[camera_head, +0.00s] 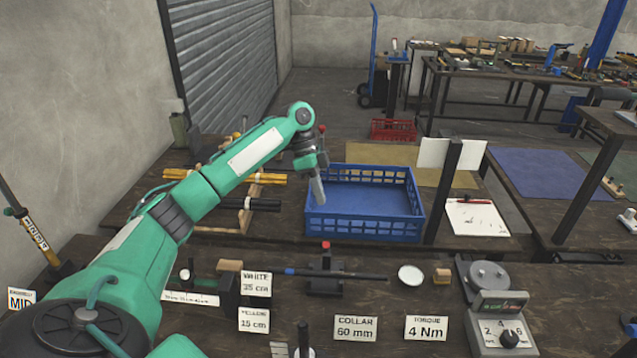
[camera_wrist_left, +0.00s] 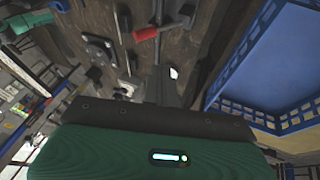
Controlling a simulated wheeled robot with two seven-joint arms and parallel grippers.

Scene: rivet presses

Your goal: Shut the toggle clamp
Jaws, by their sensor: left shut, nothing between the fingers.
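The toggle clamp (camera_head: 325,277) is a dark block with a red-tipped handle, on the front bench near the middle. A dark rod (camera_head: 350,274) runs across the bench at the clamp. My left gripper (camera_head: 318,192) points down above the bench, beyond the clamp and beside the blue crate; its fingers are shut and empty. In the left wrist view a red handle (camera_wrist_left: 158,26) shows past my left gripper's fingers (camera_wrist_left: 164,85), apart from them. I cannot tell the lever's exact angle. My right gripper is not in view.
A blue crate (camera_head: 365,227) stands right behind the clamp. Label cards such as the collar card (camera_head: 355,328) stand in front. A white disc (camera_head: 411,275) and a torque gauge box (camera_head: 503,326) lie to the right. A dark post (camera_head: 444,190) rises right of the crate.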

